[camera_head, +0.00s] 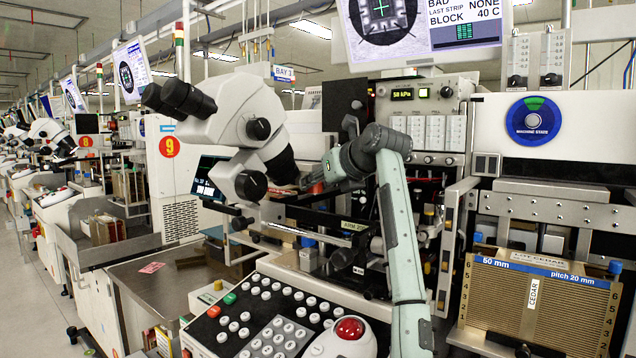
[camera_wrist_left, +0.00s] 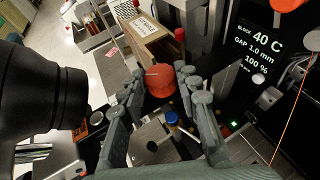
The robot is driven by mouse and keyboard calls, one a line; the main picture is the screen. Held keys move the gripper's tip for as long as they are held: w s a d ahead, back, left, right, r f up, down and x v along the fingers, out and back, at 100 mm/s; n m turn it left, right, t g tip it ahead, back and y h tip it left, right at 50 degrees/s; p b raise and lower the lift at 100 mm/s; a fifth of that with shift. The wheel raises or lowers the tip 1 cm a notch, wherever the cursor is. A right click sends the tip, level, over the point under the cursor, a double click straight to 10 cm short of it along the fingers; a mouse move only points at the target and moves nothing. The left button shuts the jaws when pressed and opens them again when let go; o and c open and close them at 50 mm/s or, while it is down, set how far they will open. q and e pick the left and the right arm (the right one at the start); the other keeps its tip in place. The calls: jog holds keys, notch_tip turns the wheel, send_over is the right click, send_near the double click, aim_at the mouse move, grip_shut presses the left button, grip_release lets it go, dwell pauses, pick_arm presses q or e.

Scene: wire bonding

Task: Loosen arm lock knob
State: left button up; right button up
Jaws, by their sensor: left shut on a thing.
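An orange-red knob (camera_wrist_left: 159,84) sits between the two fingers of my left gripper (camera_wrist_left: 160,76) in the left wrist view. The grey fingers are shut on its sides, and its top shows between them. In the head view my left gripper (camera_head: 332,168) reaches in beside the microscope, above the bar labelled ARM (camera_head: 353,226). There the knob is mostly hidden by the gripper and microscope. My right gripper is in neither view.
The white microscope (camera_head: 240,110) stands close left of the gripper; its dark barrel (camera_wrist_left: 45,88) fills the wrist view's left side. A brown slotted magazine (camera_head: 535,300) stands at right.

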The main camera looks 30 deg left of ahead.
pick_arm(q)
jog(key=shift+c, duration=1.3)
jog(key=shift+w+n+g, duration=0.1)
jog(key=shift+n+g, duration=0.2)
jog(key=shift+w+d+r+n+g+y, duration=0.1)
jog(key=shift+n+g+y, duration=0.15)
jog(key=shift+n+g, duration=0.2)
jog(key=shift+w+n+g+y, duration=0.1)
jog(key=shift+n+g+y, duration=0.15)
jog(key=shift+n+g, duration=0.2)
jog(key=shift+w+n+g+y, duration=0.15)
jog(key=shift+n+g+y, duration=0.15)
jog(key=shift+n+g, duration=1.65)
jog(key=shift+g, duration=0.45)
jog(key=o, duration=1.2)
jog(key=shift+c, duration=0.2)
jog(key=v, duration=1.2)
